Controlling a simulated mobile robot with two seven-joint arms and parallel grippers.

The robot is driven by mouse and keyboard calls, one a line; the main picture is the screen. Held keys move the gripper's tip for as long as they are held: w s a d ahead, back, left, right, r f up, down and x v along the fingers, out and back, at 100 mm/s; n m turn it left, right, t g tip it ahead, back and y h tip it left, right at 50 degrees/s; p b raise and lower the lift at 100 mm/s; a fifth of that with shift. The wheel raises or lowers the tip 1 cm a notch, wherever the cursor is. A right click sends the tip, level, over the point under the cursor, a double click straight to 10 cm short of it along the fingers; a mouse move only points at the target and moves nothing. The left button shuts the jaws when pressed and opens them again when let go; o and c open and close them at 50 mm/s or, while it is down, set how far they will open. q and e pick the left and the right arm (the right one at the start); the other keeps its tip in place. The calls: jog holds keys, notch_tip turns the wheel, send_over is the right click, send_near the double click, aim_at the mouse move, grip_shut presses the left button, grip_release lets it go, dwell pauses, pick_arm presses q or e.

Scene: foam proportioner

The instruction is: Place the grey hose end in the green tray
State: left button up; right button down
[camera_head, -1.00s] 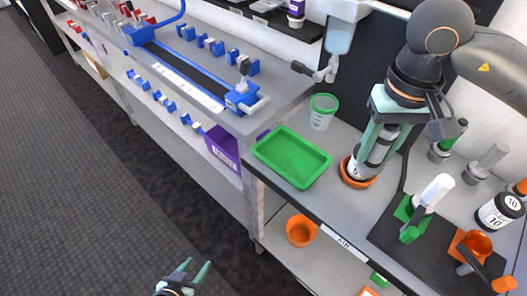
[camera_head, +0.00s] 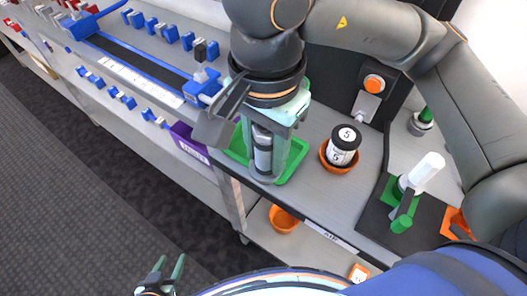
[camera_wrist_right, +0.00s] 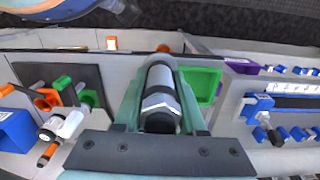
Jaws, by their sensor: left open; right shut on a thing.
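The grey hose end (camera_head: 263,152), a grey and silver cylinder with a dark band, is upright between the fingers of my right gripper (camera_head: 264,168). It also shows in the right wrist view (camera_wrist_right: 160,92). In the head view it overlaps the green tray (camera_head: 236,149), which is partly hidden behind it and the fingers; I cannot tell whether it touches the tray floor. In the right wrist view the tray (camera_wrist_right: 208,82) shows beside the right-hand finger. My left gripper (camera_head: 163,272) is open and empty, low in front of the bench.
A bottle marked 5 (camera_head: 343,143) stands in an orange bowl (camera_head: 338,168) right of the tray. A dark mat (camera_head: 378,212) with green-handled fittings lies further right. An orange bowl (camera_head: 284,219) sits below.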

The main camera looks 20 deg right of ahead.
jog(key=w+d+f, duration=0.1)
jog(key=w+f, duration=0.3)
jog(key=w+d+f+p, duration=0.1)
jog(key=w+f, duration=0.3)
jog(key=w+d+f+p, duration=0.1)
jog(key=w+d+f, duration=0.1)
jog(key=w+f, duration=0.2)
jog(key=shift+w+f, duration=0.3)
jog(key=shift+w, duration=0.3)
jog(key=shift+f, duration=0.2)
jog(key=shift+f+b, duration=0.2)
jog(key=shift+b, duration=0.15)
jog(key=shift+c, duration=2.4)
grip_release()
jog(key=shift+r, duration=0.1)
